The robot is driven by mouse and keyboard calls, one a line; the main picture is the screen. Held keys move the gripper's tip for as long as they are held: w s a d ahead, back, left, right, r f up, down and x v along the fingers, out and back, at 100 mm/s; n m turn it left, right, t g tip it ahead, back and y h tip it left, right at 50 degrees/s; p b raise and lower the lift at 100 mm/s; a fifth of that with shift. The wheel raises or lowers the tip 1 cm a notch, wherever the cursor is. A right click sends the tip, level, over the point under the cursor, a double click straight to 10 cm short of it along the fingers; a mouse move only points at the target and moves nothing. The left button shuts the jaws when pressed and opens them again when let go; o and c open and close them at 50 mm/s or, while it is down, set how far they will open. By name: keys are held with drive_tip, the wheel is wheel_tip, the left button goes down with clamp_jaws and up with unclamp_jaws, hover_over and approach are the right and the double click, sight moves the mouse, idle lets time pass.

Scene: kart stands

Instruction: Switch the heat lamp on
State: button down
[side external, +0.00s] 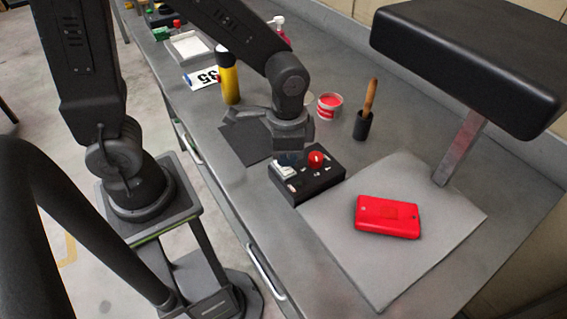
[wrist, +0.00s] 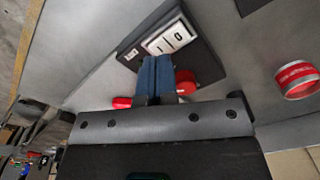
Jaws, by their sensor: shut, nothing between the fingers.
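A black control box (side external: 322,184) stands on the bench at the edge of a light grey mat. It carries a red knob (side external: 316,159) and a white switch (side external: 284,172). In the wrist view the white switch (wrist: 170,40) shows the marks 1 and 0, and the red knob (wrist: 186,80) is partly behind the fingers. My gripper (side external: 291,158) is shut and empty, pointing down close above the switch; its blue fingers (wrist: 158,62) end just short of the switch in the picture. I cannot tell whether they touch it. The black lamp head (side external: 470,60) hangs over the mat on a metal post.
A red case (side external: 388,217) lies on the grey mat (side external: 350,262). A red-and-white tin (side external: 329,106), a wooden-handled brush (side external: 366,110) and a yellow-black bottle (side external: 229,80) stand behind the box. A white tray (side external: 187,46) is farther back.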

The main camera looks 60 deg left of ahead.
drive_tip(key=shift+r, duration=2.35)
drive_tip(key=shift+r, duration=0.1)
wheel_tip(320, 180, up, 5)
drive_tip(key=n+t, duration=0.2)
hover_over(286, 170)
drive_tip(key=s+a, duration=0.2)
drive_tip(key=a, duration=0.1)
drive_tip(key=s+a+r+n+t, duration=0.3)
drive_tip(key=s+r+n, duration=0.1)
drive_tip(key=s, duration=0.1)
drive_tip(key=shift+a+r+t, duration=0.3)
drive_tip(key=shift+r, duration=0.05)
drive_tip(key=shift+w, duration=0.1)
